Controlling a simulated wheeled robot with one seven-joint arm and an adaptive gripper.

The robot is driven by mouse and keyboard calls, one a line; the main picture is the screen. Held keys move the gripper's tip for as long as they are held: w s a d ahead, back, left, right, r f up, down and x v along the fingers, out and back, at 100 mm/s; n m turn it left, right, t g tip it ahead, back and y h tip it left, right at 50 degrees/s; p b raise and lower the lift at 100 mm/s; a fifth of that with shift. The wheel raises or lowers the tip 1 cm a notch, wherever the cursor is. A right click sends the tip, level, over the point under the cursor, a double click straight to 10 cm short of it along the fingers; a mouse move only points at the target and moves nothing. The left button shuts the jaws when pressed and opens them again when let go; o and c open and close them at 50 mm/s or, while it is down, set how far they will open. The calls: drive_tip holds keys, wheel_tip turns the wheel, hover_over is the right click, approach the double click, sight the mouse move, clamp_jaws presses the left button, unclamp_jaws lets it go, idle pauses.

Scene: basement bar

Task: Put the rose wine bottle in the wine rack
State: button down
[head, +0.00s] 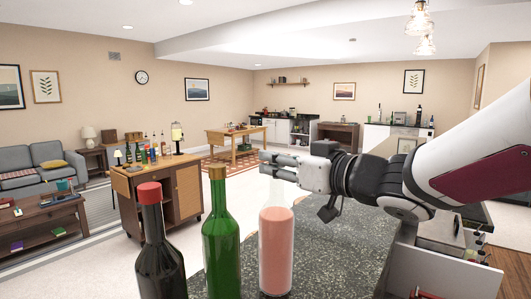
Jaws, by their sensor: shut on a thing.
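The rose wine bottle (276,251) stands upright at the near edge of the dark speckled counter (340,250). It is clear glass with pink wine, and its upper neck is hidden behind my gripper. My gripper (274,161) reaches in from the right, with its fingers pointing left across the top of the neck. It is shut on the bottle's neck. Whether the bottle's base touches the counter cannot be told. I cannot make out a wine rack for certain.
A green bottle (221,245) and a dark bottle with a red cap (158,250) stand close to the left of the rose bottle. A wooden cabinet (150,200) with bottles and a lamp is farther left. The counter behind the rose bottle is mostly clear.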

drive_tip(key=shift+f, duration=0.45)
drive_tip(key=c, duration=1.4)
unclamp_jaws()
drive_tip(key=shift+f, duration=0.15)
